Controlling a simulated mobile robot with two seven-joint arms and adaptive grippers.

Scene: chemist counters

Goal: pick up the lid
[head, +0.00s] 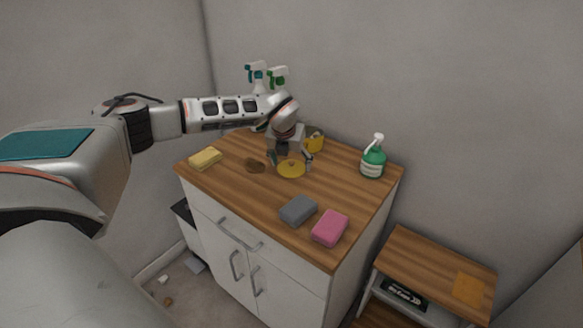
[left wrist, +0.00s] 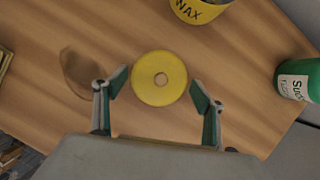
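The lid (head: 291,169) is a round yellow disc with a small knob in its middle, lying on the wooden counter top. It also shows in the left wrist view (left wrist: 160,90). My left gripper (head: 291,161) is above it, pointing down. In the left wrist view its two fingers (left wrist: 158,90) are spread on either side of the lid, with a small gap on each side, and hold nothing. A yellow tin (head: 315,142) stands behind the lid; its label reads WAX in the left wrist view (left wrist: 197,10). My right gripper is not in view.
The cabinet's wooden top (head: 240,180) also holds a yellow sponge (head: 205,158), a grey sponge (head: 298,210), a pink sponge (head: 330,228), a green soap bottle (head: 373,162) and spray bottles (head: 277,78) at the back. A brown stain (head: 255,165) lies left of the lid.

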